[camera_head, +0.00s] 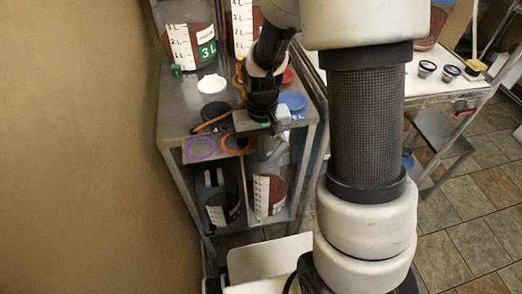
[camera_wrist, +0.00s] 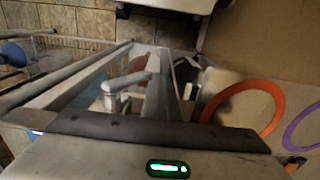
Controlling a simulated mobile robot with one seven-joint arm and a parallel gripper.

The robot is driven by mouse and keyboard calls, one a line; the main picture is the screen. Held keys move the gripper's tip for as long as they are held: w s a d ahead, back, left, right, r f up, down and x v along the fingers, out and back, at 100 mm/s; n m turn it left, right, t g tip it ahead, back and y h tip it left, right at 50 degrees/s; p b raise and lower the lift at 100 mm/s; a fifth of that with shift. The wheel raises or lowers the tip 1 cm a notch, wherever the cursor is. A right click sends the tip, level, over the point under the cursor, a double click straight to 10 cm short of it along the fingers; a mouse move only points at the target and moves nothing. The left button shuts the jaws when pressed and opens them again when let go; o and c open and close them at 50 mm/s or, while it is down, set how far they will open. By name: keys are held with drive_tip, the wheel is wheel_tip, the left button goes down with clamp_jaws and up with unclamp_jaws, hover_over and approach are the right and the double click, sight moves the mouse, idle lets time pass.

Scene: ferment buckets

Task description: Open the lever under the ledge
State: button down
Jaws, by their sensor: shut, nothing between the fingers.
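My gripper (camera_head: 263,150) points down beside the table's front right corner, shut and empty. My gripper's housing hides the fitting's base and part of the edge.
Below stand a dark bucket (camera_head: 217,190) and a red-filled bucket (camera_head: 270,192). A wall (camera_head: 90,150) borders the left.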

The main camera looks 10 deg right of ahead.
idle(0.8)
drive_tip(key=shift+r+p, duration=0.7)
wheel_tip(320, 180, up, 17)
drive_tip(key=p, duration=0.3)
drive_tip(key=shift+r, duration=0.2)
